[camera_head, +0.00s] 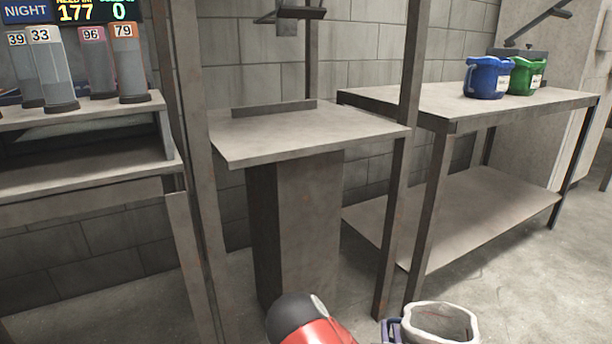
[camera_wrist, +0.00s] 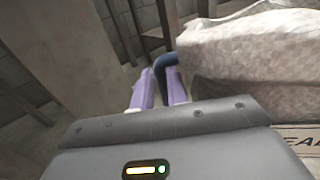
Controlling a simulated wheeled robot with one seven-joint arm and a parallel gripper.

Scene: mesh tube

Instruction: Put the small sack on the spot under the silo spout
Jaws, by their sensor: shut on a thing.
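The small sack (camera_head: 445,322) is pale, open-topped and cut off by the bottom edge of the head view. In the wrist view its pale side (camera_wrist: 255,60) fills the right, with part of a printed label at the lower right. My gripper (camera_wrist: 160,85) has purple fingers closed on a dark blue handle (camera_wrist: 167,60) beside the sack. In the head view a bit of the gripper (camera_head: 390,330) shows at the sack's left. The silo and its spout cannot be made out for certain, nor can a marked spot.
A bare grey stand (camera_head: 300,135) is in the middle, between upright posts. A bench (camera_head: 540,105) on the right holds a blue jug (camera_head: 487,78) and a green jug (camera_head: 527,76). A left shelf (camera_head: 90,112) holds several numbered cylinders. A dark fixture (camera_head: 300,12) hangs above the stand.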

